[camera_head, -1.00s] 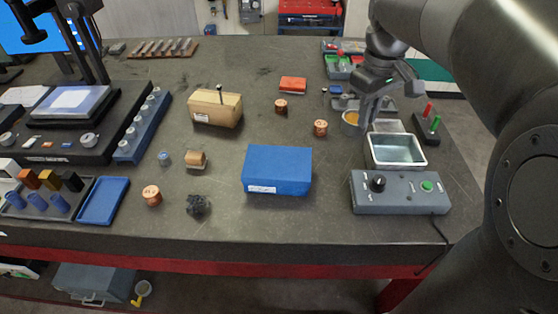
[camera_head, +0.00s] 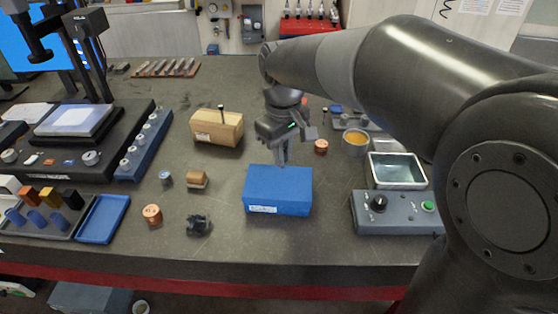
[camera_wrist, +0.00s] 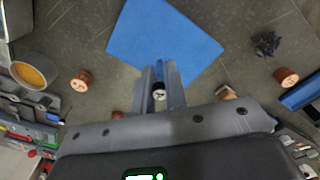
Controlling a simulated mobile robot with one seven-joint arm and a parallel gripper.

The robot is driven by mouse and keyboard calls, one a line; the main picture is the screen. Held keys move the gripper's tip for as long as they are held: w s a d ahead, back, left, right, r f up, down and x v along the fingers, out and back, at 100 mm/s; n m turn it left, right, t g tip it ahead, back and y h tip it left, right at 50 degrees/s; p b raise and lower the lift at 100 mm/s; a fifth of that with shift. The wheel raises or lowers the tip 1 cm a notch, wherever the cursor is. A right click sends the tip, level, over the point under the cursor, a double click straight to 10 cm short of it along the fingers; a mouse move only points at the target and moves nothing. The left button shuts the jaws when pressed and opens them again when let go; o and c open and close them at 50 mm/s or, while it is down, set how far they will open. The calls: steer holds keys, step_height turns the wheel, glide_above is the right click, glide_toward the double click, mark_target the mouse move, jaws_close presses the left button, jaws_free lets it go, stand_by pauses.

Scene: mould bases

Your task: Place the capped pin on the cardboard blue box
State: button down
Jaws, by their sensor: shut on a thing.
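The cardboard blue box (camera_head: 278,192) sits at the front middle of the table, with a white label on its front. My gripper (camera_head: 281,160) is over the back edge of the box, pointing down. In the wrist view the jaws (camera_wrist: 160,82) are shut on the capped pin (camera_wrist: 159,93). Only its small round pale-and-dark end shows there, and the rest is hidden between the fingers. The blue box (camera_wrist: 150,30) lies beyond the fingertips in that view. I cannot tell whether the pin touches the box.
A tan box (camera_head: 217,129) with a dark knobbed pin stands behind left. A grey control box (camera_head: 395,213) and metal tray (camera_head: 397,171) stand right. The box top looks clear.

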steer(key=shift+w+a+f, duration=0.1)
steer(key=shift+a+f, duration=0.1)
steer(key=shift+a, duration=0.2)
steer(key=shift+f, duration=2.05)
steer(key=shift+f, duration=0.2)
steer(key=c, duration=1.5)
jaws_free()
steer(key=shift+o, duration=0.2)
steer(key=shift+r, duration=0.1)
